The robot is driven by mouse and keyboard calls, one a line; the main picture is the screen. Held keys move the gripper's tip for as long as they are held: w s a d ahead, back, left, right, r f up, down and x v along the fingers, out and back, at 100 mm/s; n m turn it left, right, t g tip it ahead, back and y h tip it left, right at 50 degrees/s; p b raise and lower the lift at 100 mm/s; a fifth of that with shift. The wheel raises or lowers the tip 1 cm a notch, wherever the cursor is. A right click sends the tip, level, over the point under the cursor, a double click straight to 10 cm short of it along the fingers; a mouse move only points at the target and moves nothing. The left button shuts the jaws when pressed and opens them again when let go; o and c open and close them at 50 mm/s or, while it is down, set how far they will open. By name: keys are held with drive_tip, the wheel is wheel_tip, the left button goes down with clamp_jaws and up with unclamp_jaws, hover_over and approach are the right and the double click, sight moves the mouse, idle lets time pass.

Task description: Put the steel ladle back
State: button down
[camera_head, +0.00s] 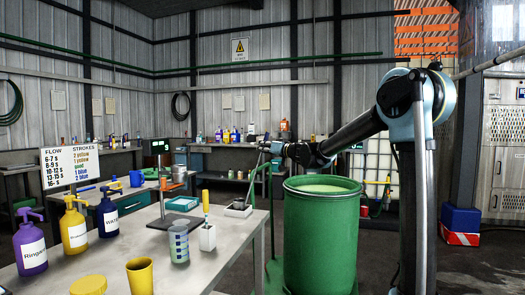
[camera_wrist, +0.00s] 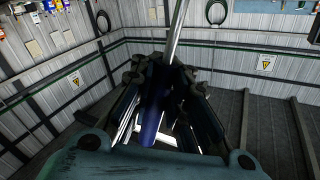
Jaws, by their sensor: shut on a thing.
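My gripper (camera_head: 275,149) is at the end of my arm, above the back right end of the grey workbench and to the left of the green drum's rim. In the wrist view my gripper (camera_wrist: 160,85) is shut on the blue handle (camera_wrist: 154,108) of the steel ladle, whose bright shaft (camera_wrist: 177,32) runs up out of the picture. The ladle's bowl is out of the wrist view.
The open green drum (camera_head: 320,235) holds pale liquid. On the workbench (camera_head: 225,262) stand a white holder (camera_head: 207,238) with a yellow-handled tool, a striped cup (camera_head: 179,245), a yellow cup (camera_head: 140,276), several pump bottles (camera_head: 75,228) and a small grey tray (camera_head: 238,210).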

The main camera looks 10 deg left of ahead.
drive_tip(key=shift+f, duration=0.25)
drive_tip(key=c, duration=1.5)
unclamp_jaws()
drive_tip(key=shift+o, duration=0.2)
drive_tip(key=v, duration=1.1)
drive_tip(key=s+d+f+m+g+h, duration=0.3)
drive_tip(key=s+d+f+h, duration=0.4)
drive_tip(key=s+d+f, duration=1.2)
drive_tip(key=s+d+f+m+g+h, duration=0.4)
drive_tip(key=s+d+f+h, duration=0.4)
drive_tip(key=s+d+f, duration=1.1)
drive_tip(key=shift+s+m+g+h, duration=0.3)
drive_tip(key=shift+s, duration=0.8)
drive_tip(key=shift+c, duration=0.7)
drive_tip(key=shift+a, duration=0.1)
